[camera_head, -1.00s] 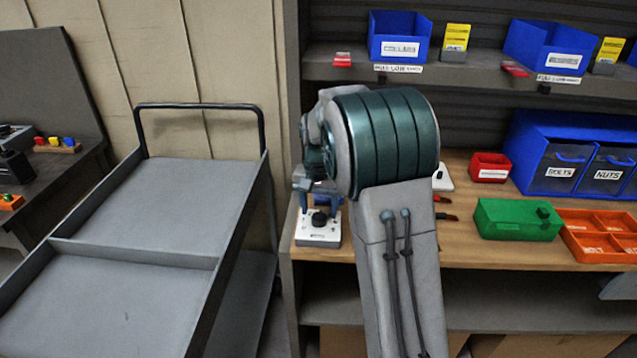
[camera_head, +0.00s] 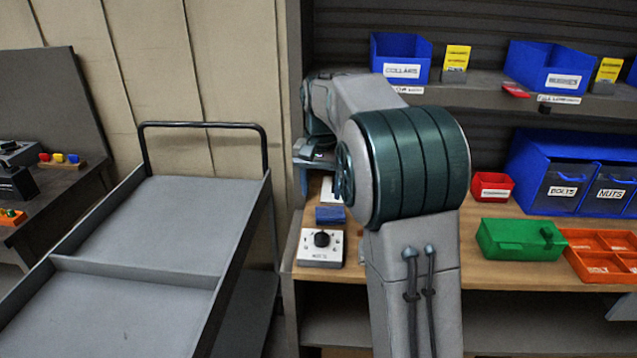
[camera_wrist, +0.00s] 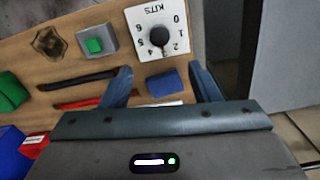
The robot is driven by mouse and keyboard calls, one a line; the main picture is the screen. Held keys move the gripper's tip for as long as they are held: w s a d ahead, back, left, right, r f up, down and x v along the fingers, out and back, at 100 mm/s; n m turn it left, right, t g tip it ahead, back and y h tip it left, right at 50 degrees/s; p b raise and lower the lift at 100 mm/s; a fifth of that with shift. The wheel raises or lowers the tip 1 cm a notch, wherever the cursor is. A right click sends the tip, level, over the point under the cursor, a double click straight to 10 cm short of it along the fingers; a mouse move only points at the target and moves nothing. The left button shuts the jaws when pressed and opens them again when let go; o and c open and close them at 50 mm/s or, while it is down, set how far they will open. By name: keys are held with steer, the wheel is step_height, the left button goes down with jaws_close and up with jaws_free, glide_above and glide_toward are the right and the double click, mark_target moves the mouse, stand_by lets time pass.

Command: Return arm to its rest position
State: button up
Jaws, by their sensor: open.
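My gripper (camera_wrist: 160,68) is open and empty in the wrist view, its two blue-grey fingers spread apart. In the head view my arm rises in front of the bench and bends back at shelf height. The gripper end (camera_head: 303,172) is mostly hidden there behind the arm's links, above the bench's left end. A small blue block (camera_head: 330,215) lies on the bench below it. In the wrist view the block (camera_wrist: 166,82) appears between the fingers but apart from them. Just beside it is a white dial box (camera_head: 320,248) marked KITS, also in the wrist view (camera_wrist: 160,35).
A grey cart (camera_head: 170,225) stands left of the bench (camera_head: 515,250). On the bench are a red bin (camera_head: 492,187), a green box (camera_head: 515,240) and an orange tray (camera_head: 605,240). A shelf with blue bins (camera_head: 400,60) runs behind my arm. The wrist view shows a green-button box (camera_wrist: 95,45).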

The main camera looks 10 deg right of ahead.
steer(key=s+f+n+t, duration=0.1)
steer(key=s+f+n, duration=0.1)
steer(key=s, duration=1.2)
steer(key=s+f+n+t, duration=0.1)
steer(key=s+f+n, duration=0.1)
steer(key=s, duration=1.1)
steer(key=shift+s+a+f+n+t, duration=0.2)
steer(key=shift+s+f+n+t, duration=0.2)
steer(key=shift+f, duration=0.25)
